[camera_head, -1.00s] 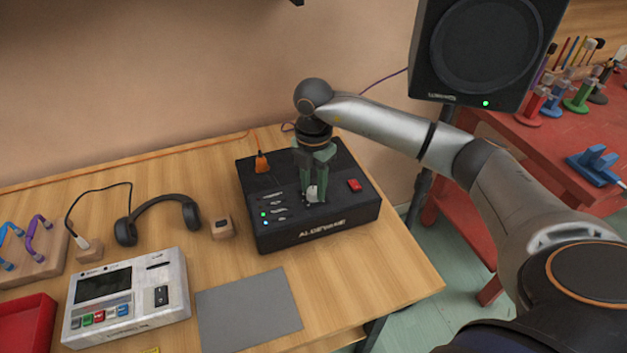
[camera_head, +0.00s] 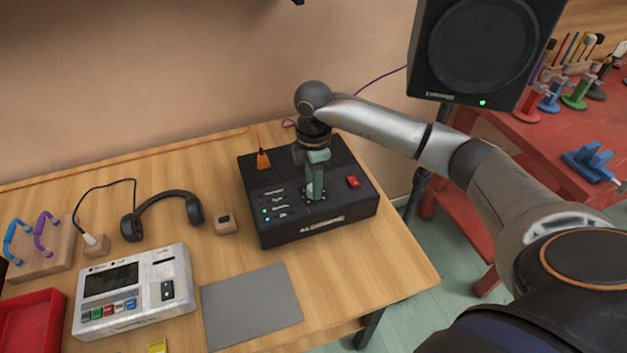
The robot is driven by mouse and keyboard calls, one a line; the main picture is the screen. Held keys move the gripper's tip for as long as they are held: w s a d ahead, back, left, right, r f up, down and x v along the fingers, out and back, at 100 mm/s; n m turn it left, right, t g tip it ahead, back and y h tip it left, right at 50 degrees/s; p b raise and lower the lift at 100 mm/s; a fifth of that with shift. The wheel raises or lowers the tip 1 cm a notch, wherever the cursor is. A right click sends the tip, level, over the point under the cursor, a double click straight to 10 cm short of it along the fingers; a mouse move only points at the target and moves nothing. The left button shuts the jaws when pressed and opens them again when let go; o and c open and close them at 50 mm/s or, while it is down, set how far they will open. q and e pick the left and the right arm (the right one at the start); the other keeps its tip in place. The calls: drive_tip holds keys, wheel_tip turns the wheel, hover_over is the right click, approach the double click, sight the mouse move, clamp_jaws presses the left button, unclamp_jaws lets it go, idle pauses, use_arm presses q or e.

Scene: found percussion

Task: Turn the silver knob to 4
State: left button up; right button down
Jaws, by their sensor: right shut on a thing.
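A black box (camera_head: 265,226) with small lights and a red switch stands on the wooden table. The silver knob (camera_head: 311,190) is on its top face, mostly hidden by my right gripper (camera_head: 314,192). My right gripper points straight down and is shut on the knob. Its fingers show nearly edge-on. The number the knob points at is too small and covered to read. My left gripper is not in view.
An orange plug (camera_head: 263,160) with a cable stands in the box's back left. Left are a small wooden block (camera_head: 225,222), headphones (camera_head: 163,215) and a pale device (camera_head: 135,290). A grey mat (camera_head: 250,307) lies in front. A speaker (camera_head: 483,48) stands behind my right arm.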

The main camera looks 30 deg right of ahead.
drive_tip(key=shift+r, duration=0.1)
drive_tip(key=c, duration=0.5)
unclamp_jaws()
wheel_tip(320, 180, up, 12)
drive_tip(key=shift+r+b, duration=0.2)
drive_tip(key=shift+b, duration=0.25)
idle(0.4)
